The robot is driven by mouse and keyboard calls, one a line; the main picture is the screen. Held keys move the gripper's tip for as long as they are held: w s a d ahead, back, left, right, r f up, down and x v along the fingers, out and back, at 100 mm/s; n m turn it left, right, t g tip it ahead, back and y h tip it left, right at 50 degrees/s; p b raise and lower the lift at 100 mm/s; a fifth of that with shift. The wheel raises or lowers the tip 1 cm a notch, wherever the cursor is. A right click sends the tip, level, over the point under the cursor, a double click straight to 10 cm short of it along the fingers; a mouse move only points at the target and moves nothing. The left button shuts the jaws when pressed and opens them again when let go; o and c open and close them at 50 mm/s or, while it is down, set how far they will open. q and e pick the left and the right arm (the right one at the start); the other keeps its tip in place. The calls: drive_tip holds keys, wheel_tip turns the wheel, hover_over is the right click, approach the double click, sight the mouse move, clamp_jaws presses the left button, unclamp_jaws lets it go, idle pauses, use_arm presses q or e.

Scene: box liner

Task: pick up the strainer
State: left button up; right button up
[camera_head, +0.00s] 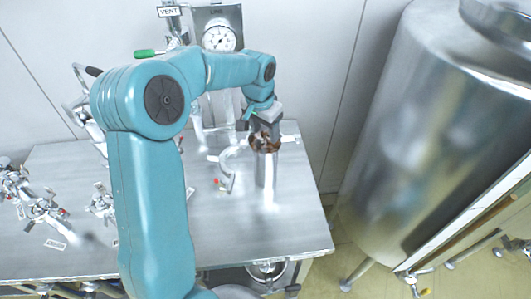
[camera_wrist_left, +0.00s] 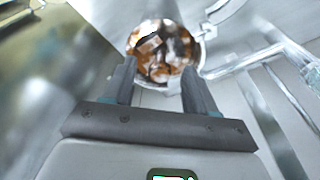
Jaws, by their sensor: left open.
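The strainer (camera_wrist_left: 157,72) appears as a round metal opening filled with brown, rust-coloured bits in the left wrist view. In the head view its brown top (camera_head: 263,144) shows at the mouth of an upright metal cylinder (camera_head: 268,175) on the steel table. My left gripper (camera_wrist_left: 160,90) is open and empty, with its two fingers apart at the near side of the opening. In the head view the left gripper (camera_head: 263,128) is directly over the cylinder's top and partly hides it. I cannot tell whether the fingers touch the rim. My right gripper is out of view.
The steel table (camera_head: 240,235) carries metal pipes beside the cylinder and several valve fittings (camera_head: 48,208) at the left. A dial gauge (camera_head: 219,37) is on the wall behind. A large steel tank (camera_head: 425,130) stands at the right. The table's front right is clear.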

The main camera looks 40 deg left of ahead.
use_arm(q)
drive_tip(key=shift+s, duration=0.1)
drive_tip(key=c, duration=0.4)
clamp_jaws()
idle(0.8)
